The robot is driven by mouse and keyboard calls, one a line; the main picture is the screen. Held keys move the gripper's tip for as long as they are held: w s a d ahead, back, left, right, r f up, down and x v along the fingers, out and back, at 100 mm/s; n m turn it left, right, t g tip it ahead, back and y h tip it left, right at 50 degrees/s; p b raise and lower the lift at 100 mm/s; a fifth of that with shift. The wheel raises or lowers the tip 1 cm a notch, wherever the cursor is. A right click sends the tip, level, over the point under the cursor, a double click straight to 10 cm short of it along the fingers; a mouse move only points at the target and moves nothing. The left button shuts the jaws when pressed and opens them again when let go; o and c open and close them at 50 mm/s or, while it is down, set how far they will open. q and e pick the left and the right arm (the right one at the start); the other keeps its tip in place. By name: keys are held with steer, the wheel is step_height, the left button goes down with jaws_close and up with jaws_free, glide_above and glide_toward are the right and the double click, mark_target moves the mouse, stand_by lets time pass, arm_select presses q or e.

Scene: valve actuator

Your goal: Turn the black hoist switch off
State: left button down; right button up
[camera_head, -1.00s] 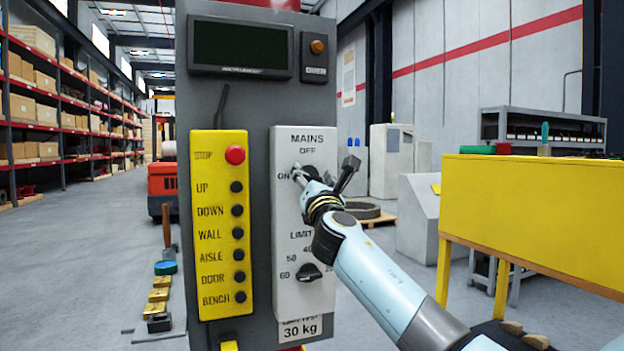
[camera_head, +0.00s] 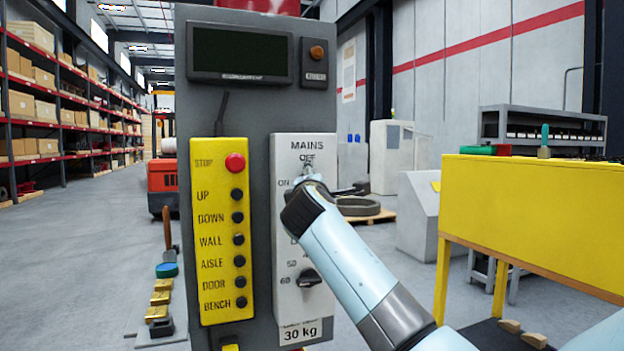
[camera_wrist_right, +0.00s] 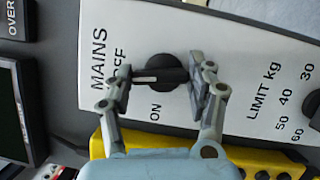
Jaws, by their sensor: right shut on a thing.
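The black hoist switch (camera_wrist_right: 160,75) is a rotary knob on the white MAINS plate (camera_wrist_right: 225,40). In the right wrist view its white pointer mark faces the OFF side, and ON is below it. My right gripper (camera_wrist_right: 161,84) is shut on the knob, one finger at each end of its grip bar. One finger partly covers the OFF lettering. In the head view my right gripper (camera_head: 309,178) is at the plate just below OFF, and my arm hides most of the knob. My left gripper is not in view.
A yellow button panel (camera_head: 220,290) with a red stop button stands left of the plate. A black LIMIT knob (camera_head: 308,278) is below my right wrist. A dark display (camera_head: 240,50) and an amber lamp (camera_head: 316,52) are above. A yellow bench (camera_head: 540,215) stands at right.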

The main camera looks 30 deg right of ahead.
steer(key=shift+m+g+p, duration=0.5)
steer(key=shift+m+p, duration=0.05)
steer(key=shift+m, duration=0.55)
steer(key=o, duration=1.2)
steer(key=shift+d, duration=0.1)
steer(key=shift+s, duration=0.1)
steer(key=v, duration=1.2)
steer(key=shift+r, duration=0.1)
